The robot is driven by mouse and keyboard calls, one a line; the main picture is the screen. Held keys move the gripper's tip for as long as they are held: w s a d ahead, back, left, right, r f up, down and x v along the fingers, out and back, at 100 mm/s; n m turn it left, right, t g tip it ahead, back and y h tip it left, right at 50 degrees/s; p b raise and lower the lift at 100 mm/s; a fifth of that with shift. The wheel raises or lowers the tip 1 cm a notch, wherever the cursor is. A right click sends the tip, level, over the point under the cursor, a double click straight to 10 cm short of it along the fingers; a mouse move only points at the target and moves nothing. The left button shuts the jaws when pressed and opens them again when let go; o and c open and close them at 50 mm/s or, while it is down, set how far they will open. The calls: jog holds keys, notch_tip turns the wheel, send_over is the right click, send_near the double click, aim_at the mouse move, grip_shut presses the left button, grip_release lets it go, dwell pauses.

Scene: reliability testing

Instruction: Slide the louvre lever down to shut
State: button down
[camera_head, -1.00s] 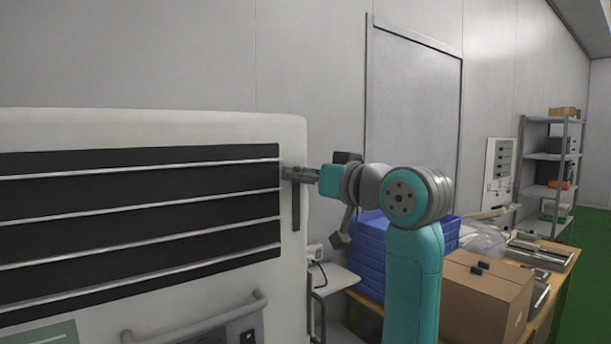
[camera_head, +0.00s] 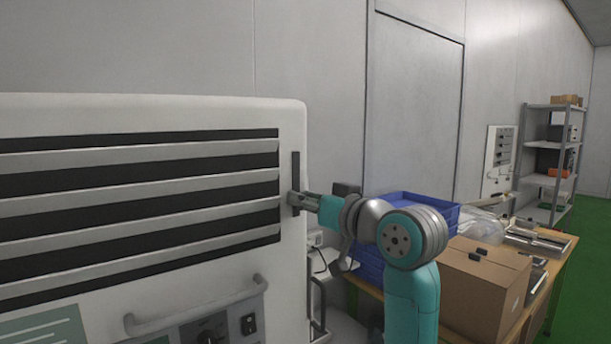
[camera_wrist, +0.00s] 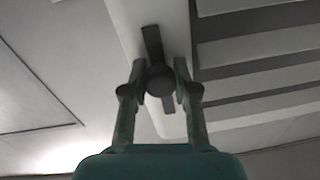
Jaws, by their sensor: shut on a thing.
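The louvre panel (camera_head: 120,240) is a white cabinet front with several grey slats (camera_head: 150,187) tilted part-way, dark gaps showing between them. A dark vertical lever slot (camera_head: 296,165) runs down its right edge. My gripper (camera_head: 297,200) is at the lower part of this slot. In the wrist view my gripper (camera_wrist: 160,80) has its two fingers on either side of the dark round lever knob (camera_wrist: 159,80), shut on it. The slot strip (camera_wrist: 153,42) shows above and below the knob. In the head view the fingers hide most of the knob.
A handle bar (camera_head: 195,308) and a dark switch (camera_head: 249,324) are low on the cabinet. Shelving (camera_head: 550,160) is at the far right.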

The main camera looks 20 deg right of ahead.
jog(key=shift+f, duration=1.25)
jog(key=c, duration=0.9)
grip_release()
jog(key=shift+o, duration=0.2)
jog(key=shift+r, duration=0.1)
jog(key=v, duration=1.2)
